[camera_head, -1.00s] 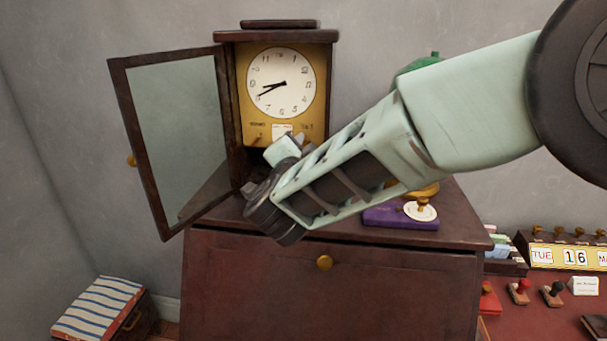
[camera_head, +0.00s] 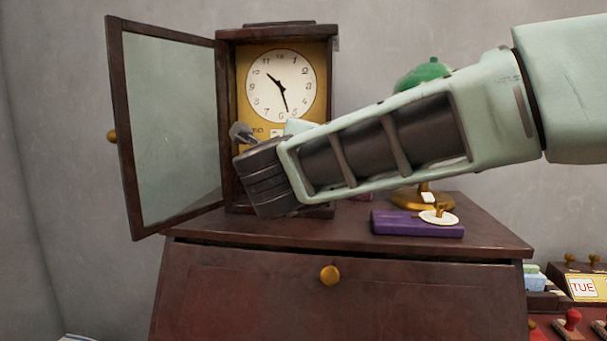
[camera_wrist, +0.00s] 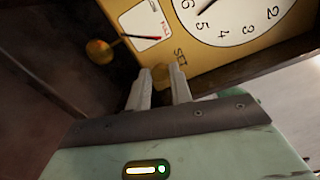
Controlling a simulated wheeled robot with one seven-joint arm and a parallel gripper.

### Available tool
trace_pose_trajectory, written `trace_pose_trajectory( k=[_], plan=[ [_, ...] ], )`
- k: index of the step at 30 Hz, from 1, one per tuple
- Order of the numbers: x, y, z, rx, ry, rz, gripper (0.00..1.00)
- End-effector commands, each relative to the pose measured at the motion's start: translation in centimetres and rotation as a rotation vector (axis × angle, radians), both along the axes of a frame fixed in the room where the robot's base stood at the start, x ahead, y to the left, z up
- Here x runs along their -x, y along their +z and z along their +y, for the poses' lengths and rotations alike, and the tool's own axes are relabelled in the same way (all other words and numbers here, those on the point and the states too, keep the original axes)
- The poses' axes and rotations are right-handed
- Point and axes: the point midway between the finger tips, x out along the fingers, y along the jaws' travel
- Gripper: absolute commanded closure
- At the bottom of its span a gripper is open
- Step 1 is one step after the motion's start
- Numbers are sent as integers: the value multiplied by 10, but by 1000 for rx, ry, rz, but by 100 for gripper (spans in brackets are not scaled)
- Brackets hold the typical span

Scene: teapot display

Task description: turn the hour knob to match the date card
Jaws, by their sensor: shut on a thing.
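The clock (camera_head: 280,86) stands in a dark wooden case with its glass door (camera_head: 172,120) open to the left. Its short hand points between 10 and 11, its long hand between 5 and 6. In the wrist view, my gripper (camera_wrist: 162,76) is shut on the small gold hour knob (camera_wrist: 161,71) beside the "SET" lettering.
The clock stands on a dark cabinet (camera_head: 340,250). A purple box (camera_head: 395,225) and a green-shaded lamp (camera_head: 425,72) are to the right, near my forearm. A round gold part (camera_wrist: 100,51) is near the fingers. Stamps (camera_head: 567,322) stand at lower right.

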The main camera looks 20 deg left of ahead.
Motion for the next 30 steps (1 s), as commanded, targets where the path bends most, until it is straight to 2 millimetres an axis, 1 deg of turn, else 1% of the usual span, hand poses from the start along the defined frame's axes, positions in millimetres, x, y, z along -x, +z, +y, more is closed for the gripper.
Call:
trace_pose_trajectory(
  k=[1, 6, 13, 20, 30],
  plan=[
    [0, -7, 0, -38, -1, 9, 100],
    [0, -6, 0, -147, -1, 37, 100],
    [0, -3, 0, -243, 0, 61, 100],
    [0, -1, 0, -280, 0, 70, 100],
    [0, -1, 0, -284, 0, 71, 100]
  ],
)
